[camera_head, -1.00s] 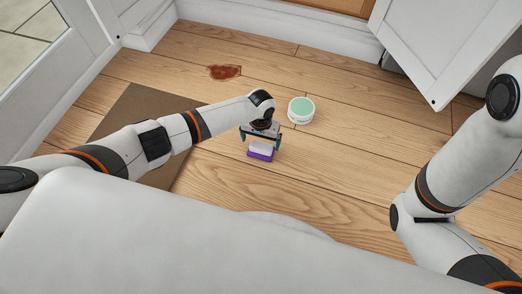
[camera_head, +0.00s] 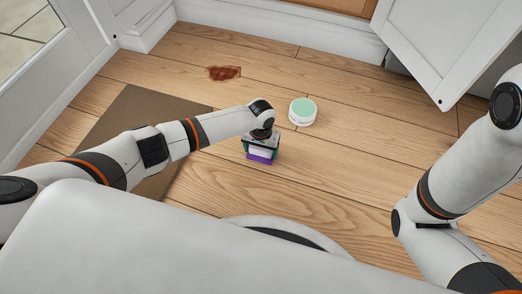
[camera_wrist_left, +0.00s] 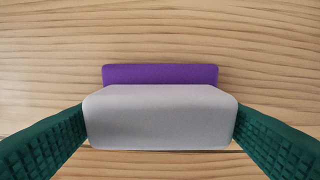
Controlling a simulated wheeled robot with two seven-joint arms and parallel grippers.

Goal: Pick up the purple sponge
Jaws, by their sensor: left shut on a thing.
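The purple sponge (camera_head: 259,157) has a purple layer and a pale grey layer, and is on or just above the wooden floor in the head view. My left gripper (camera_head: 261,150) is shut on it from above. In the left wrist view the sponge (camera_wrist_left: 160,75) lies between the green ridged fingers of my left gripper (camera_wrist_left: 160,125), one at each side of the grey part. I cannot tell whether its underside touches the floor. My right gripper is out of view; only part of that arm shows at the right.
A white tub with a green lid (camera_head: 302,111) stands just beyond and right of the left gripper. A reddish-brown stain (camera_head: 224,73) is on the floor farther back. A brown mat (camera_head: 135,110) lies at left. An open white cabinet door (camera_head: 440,40) is at upper right.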

